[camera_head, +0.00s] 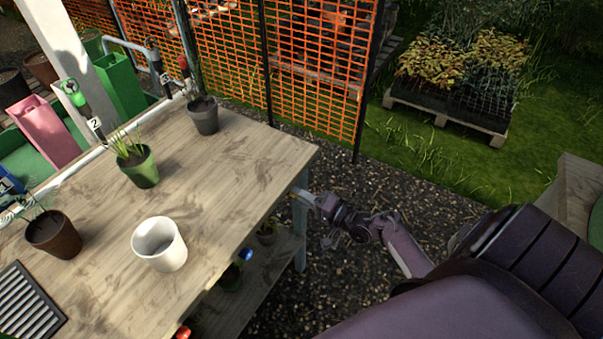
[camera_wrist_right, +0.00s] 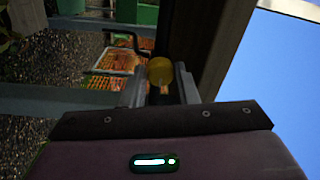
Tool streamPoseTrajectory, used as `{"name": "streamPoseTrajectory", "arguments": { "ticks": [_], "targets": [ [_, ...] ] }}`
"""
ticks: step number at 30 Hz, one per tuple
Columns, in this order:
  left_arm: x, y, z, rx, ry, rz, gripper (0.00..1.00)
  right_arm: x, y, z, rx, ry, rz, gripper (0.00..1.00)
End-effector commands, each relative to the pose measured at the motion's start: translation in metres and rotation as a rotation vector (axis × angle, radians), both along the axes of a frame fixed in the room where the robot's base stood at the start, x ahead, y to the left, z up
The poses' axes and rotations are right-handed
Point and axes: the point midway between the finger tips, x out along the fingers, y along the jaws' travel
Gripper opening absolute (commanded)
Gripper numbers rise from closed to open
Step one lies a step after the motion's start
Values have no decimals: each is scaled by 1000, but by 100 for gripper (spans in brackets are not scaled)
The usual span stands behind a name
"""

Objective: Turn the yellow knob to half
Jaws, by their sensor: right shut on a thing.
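The yellow knob (camera_wrist_right: 160,70) is round and shows in the right wrist view, between the two fingers of my right gripper (camera_wrist_right: 159,82). The gripper is shut on it. In the head view my right gripper (camera_head: 304,197) reaches in from the right to the end of the wooden table (camera_head: 232,160), just below its top and beside a table leg. The knob itself does not show in the head view. How far the knob is turned cannot be told. My left gripper is not in view.
On the table stand a white pot (camera_head: 159,244), a green pot (camera_head: 140,168), a dark grey pot (camera_head: 203,116) and a brown pot (camera_head: 53,234). A lower shelf (camera_head: 262,275) holds more pots. Orange mesh fencing (camera_head: 315,70) stands behind. Gravel beside the table is open.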

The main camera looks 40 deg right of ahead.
Motion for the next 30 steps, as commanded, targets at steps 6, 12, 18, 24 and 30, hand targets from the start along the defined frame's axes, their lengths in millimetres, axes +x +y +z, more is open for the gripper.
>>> {"name": "streamPoseTrajectory", "arguments": {
  "ticks": [6,12,18,24,30],
  "targets": [
    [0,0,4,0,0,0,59,1,0,1,49,20,-1,4],
    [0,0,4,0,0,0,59,1,0,1,63,24,-1,4],
    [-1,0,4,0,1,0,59,1,0,1,63,24,-1,4],
    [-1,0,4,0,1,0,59,1,0,1,62,24,-1,41],
    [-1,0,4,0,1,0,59,0,0,0,61,25,0,48]
  ]
}}
